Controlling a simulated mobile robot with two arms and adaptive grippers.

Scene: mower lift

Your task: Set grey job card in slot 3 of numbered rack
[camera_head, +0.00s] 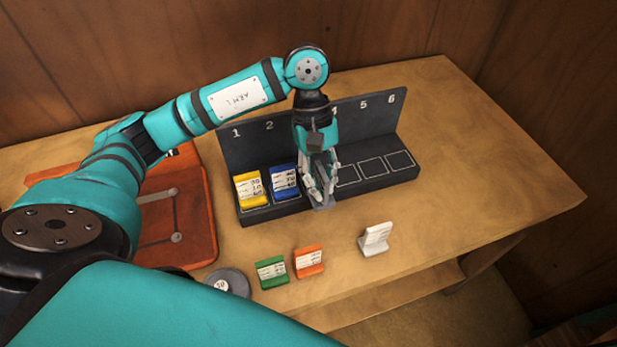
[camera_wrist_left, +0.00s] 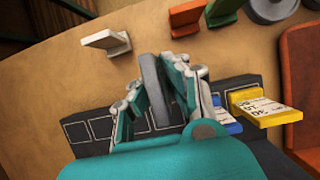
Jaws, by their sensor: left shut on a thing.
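The dark numbered rack (camera_head: 375,125) stands on the table, its back wall marked with numbers and its base with outlined slots. My left gripper (camera_head: 321,190) is over slot 3, pointing down, and shut on the grey job card (camera_head: 323,206). The card's lower edge shows between the fingertips, close to the rack's front edge. In the left wrist view the grey card (camera_wrist_left: 155,90) stands edge-on between the fingers of the left gripper (camera_wrist_left: 162,75). I cannot tell whether it touches the slot floor. The gripper hides the number 3 and most of slot 3. My right gripper is out of view.
A yellow card (camera_head: 249,189) is in slot 1 and a blue card (camera_head: 285,181) in slot 2. Slots 4 to 6 look empty. Green (camera_head: 271,272), orange (camera_head: 309,262) and white (camera_head: 375,239) cards stand in front. A grey disc (camera_head: 228,281) and a red-orange board (camera_head: 190,235) lie left.

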